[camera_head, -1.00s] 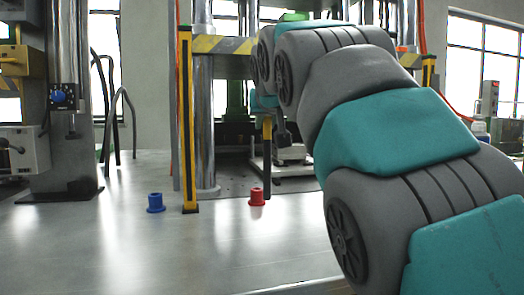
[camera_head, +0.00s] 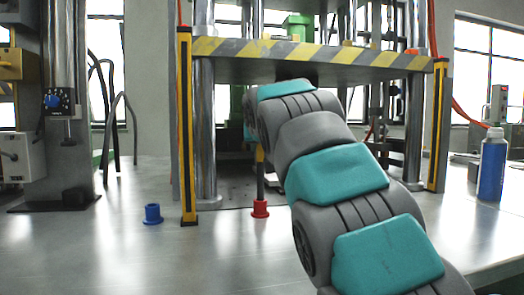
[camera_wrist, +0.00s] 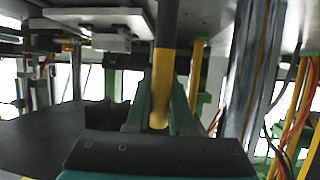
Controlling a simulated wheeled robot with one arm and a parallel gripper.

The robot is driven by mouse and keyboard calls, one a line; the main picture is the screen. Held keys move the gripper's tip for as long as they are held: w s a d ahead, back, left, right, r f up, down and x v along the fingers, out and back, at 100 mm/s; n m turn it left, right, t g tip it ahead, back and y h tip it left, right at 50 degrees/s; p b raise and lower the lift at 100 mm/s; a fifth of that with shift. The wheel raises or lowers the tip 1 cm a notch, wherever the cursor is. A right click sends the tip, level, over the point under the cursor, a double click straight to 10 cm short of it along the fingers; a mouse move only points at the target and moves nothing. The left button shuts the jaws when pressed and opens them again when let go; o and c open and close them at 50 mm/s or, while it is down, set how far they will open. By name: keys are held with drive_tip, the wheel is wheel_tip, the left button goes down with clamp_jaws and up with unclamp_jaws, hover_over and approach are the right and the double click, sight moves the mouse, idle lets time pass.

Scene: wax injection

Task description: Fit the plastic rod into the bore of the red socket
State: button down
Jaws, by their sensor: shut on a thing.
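The red socket (camera_head: 260,209) stands upright on the grey table in front of the press. The plastic rod (camera_head: 261,181) is upright, dark below with a yellow upper part. In the head view its lower end meets the top of the red socket; I cannot tell whether it is in the bore or just above or behind it. My gripper (camera_wrist: 161,108) is shut on the rod's yellow part (camera_wrist: 163,72) in the wrist view. In the head view my own arm mostly hides the gripper. The socket cannot be made out in the wrist view.
A blue socket (camera_head: 153,215) stands to the left on the table. A yellow-black post (camera_head: 187,130) stands between the two sockets. The striped press beam (camera_head: 310,52) spans above my arm. A blue bottle (camera_head: 491,165) stands at the right. The front table is clear.

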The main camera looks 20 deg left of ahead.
drive_tip(key=shift+f, duration=0.1)
drive_tip(key=c, duration=0.8)
unclamp_jaws()
drive_tip(key=v, duration=1.2)
drive_tip(key=shift+a+r+b, duration=0.1)
drive_tip(key=shift+r+b, duration=0.1)
drive_tip(key=shift+b, duration=0.1)
drive_tip(key=shift+s, duration=0.1)
